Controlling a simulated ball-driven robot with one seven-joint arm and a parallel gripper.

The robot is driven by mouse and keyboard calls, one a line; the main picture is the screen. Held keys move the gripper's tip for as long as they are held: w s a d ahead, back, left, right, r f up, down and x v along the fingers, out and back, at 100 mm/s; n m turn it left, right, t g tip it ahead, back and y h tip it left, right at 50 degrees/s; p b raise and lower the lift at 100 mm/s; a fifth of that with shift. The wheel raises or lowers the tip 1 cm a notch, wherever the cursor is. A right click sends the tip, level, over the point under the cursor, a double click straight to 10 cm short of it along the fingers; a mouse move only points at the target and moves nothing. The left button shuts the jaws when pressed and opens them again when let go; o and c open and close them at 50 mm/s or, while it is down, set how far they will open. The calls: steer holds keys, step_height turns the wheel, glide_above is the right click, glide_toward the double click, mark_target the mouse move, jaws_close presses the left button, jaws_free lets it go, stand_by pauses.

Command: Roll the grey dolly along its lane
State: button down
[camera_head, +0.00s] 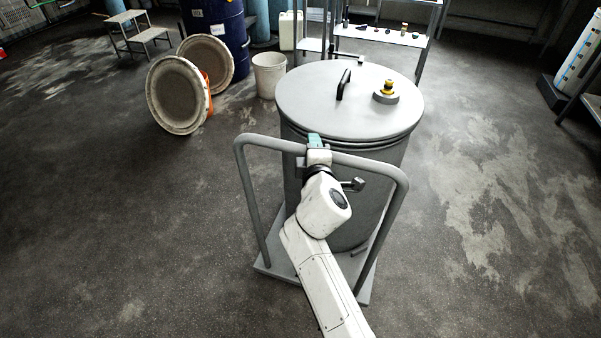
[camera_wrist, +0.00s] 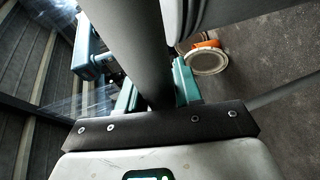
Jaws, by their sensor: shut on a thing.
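The grey dolly (camera_head: 262,268) stands on the floor in the middle of the head view, with a flat base and a tall tube push handle (camera_head: 375,164) on the near side. A large grey lidded drum (camera_head: 318,100) stands upright on it. My gripper (camera_head: 315,146) is at the middle of the handle's top bar and shut on it. In the wrist view the bar (camera_wrist: 135,45) passes between the two teal fingers (camera_wrist: 155,95). My arm hides part of the drum and of the dolly's base.
Two round lids or discs (camera_head: 178,96) lean together at the back left, by an orange item. A white bucket (camera_head: 269,75), a blue drum (camera_head: 214,30) and a metal shelf table (camera_head: 380,36) stand behind. Floor is clear at left and right. No lane marking shows.

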steer(key=w, duration=0.1)
steer(key=w+b, duration=0.1)
steer(key=w, duration=0.1)
steer(key=shift+d+f, duration=0.1)
steer(key=shift+d, duration=0.2)
steer(key=c, duration=1.2)
jaws_free()
steer(key=shift+a, duration=0.1)
steer(key=shift+o, duration=0.8)
steer(key=shift+a, duration=0.15)
steer(key=shift+o, duration=1)
steer(key=shift+d, duration=0.2)
